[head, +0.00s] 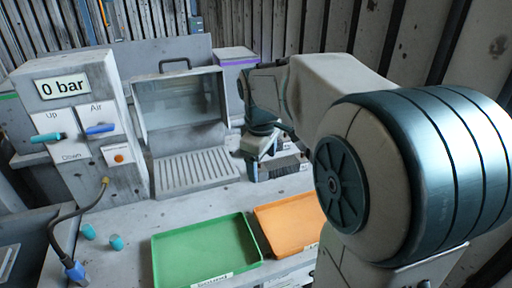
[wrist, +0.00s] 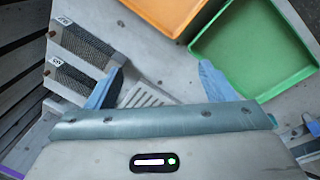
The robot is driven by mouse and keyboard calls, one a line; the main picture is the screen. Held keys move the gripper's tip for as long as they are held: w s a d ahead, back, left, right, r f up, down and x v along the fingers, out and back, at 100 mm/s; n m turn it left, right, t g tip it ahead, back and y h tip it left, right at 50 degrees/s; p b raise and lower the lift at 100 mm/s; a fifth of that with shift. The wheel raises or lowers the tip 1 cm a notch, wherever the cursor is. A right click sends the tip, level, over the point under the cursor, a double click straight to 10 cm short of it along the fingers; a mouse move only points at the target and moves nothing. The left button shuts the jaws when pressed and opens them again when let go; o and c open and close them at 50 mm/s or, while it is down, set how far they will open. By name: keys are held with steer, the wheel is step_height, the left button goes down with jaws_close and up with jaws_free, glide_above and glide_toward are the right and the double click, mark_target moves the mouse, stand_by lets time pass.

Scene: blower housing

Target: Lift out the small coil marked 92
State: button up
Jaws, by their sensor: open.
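Two dark mesh-faced blocks, which look like the coils, lie side by side at the left of the wrist view: an upper one (wrist: 88,42) and a lower one (wrist: 72,78). Each has a small white label at its left end. The labels are too small to read surely. In the head view the dark blocks (head: 282,167) sit on the bench, partly hidden by my gripper (head: 256,160). My gripper is open and empty in the wrist view (wrist: 160,85). Its left finger is close to the lower block's right end; I cannot tell if they touch.
An orange tray (head: 290,226) and a green tray (head: 207,250) lie at the bench front. A clear-fronted box (head: 182,105) with a slotted plate (head: 195,170) stands left of my gripper. A gauge panel (head: 78,125) reads 0 bar. Two teal caps (head: 116,242) lie front left.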

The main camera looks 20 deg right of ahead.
steer(key=w+d+n, duration=0.5)
steer(key=w, duration=0.5)
steer(key=n+g, duration=0.2)
steer(key=n, duration=0.3)
glide_toward(281, 162)
steer(key=f, duration=0.5)
steer(key=shift+s+d, duration=0.1)
steer(key=shift+s, duration=0.15)
steer(key=shift+w+d+f+p, duration=0.1)
steer(key=shift+d+f+p, duration=0.1)
steer(key=shift+f, duration=1.2)
steer(key=shift+w+d+f+p, duration=0.1)
steer(key=shift+d+f+p, duration=0.1)
steer(key=shift+f, duration=1.2)
steer(key=shift+c, duration=0.3)
steer(key=c, duration=1.3)
step_height(281, 162, up, 10)
steer(key=shift+r+b, duration=0.1)
steer(key=shift+b, duration=0.2)
